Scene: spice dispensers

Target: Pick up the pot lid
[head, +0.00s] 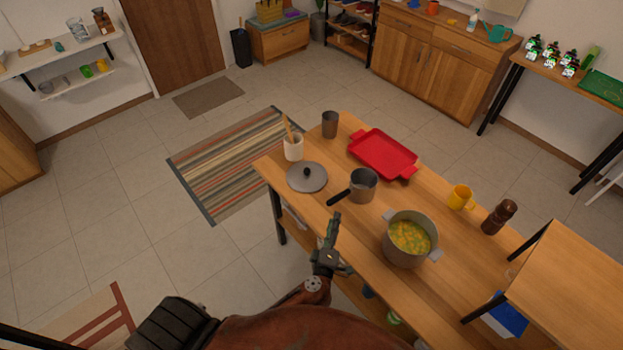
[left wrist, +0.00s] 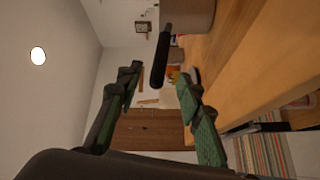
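The pot lid (head: 307,178) is a round grey disc with a black knob. It lies on the wooden table near its left end, in the head view. My left gripper (head: 342,243) is at the table's near edge, below and right of the lid and apart from it. In the left wrist view my left gripper (left wrist: 160,75) has its two green fingers spread, with nothing held. The lid cannot be made out clearly there. My right gripper is in neither view.
A saucepan (head: 363,185) stands right of the lid, its black handle (left wrist: 161,58) pointing towards my left gripper. A utensil cup (head: 293,148) stands just behind the lid. A soup pot (head: 410,236), red tray (head: 383,154) and dark tumbler (head: 330,124) share the table.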

